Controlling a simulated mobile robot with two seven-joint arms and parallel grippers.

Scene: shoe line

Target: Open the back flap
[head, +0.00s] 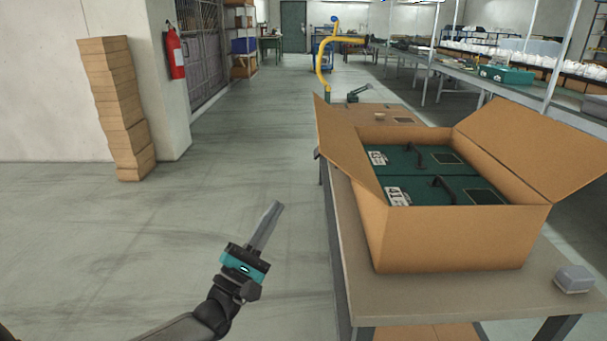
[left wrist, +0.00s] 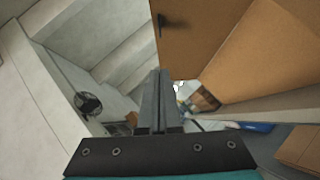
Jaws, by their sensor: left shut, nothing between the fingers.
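A large open cardboard box (head: 450,245) stands on the table at the right of the head view. Its left flap (head: 338,150) stands up and its right flap (head: 535,145) leans outward. Inside lie two green shoe boxes (head: 415,160) with dark handles and white labels. A flat brown surface (head: 365,112) shows behind the box; I cannot tell whether it is the back flap or another carton. My left gripper (head: 275,208) is shut and empty, in the air left of the table, apart from the box. The left wrist view shows its closed fingers (left wrist: 158,85) near brown cardboard (left wrist: 205,35). My right gripper is not in view.
The table (head: 350,265) has a small grey object (head: 573,279) at its front right corner. A stack of brown cartons (head: 118,110) stands by the left wall, near a fire extinguisher (head: 175,52). The floor left of the table is clear.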

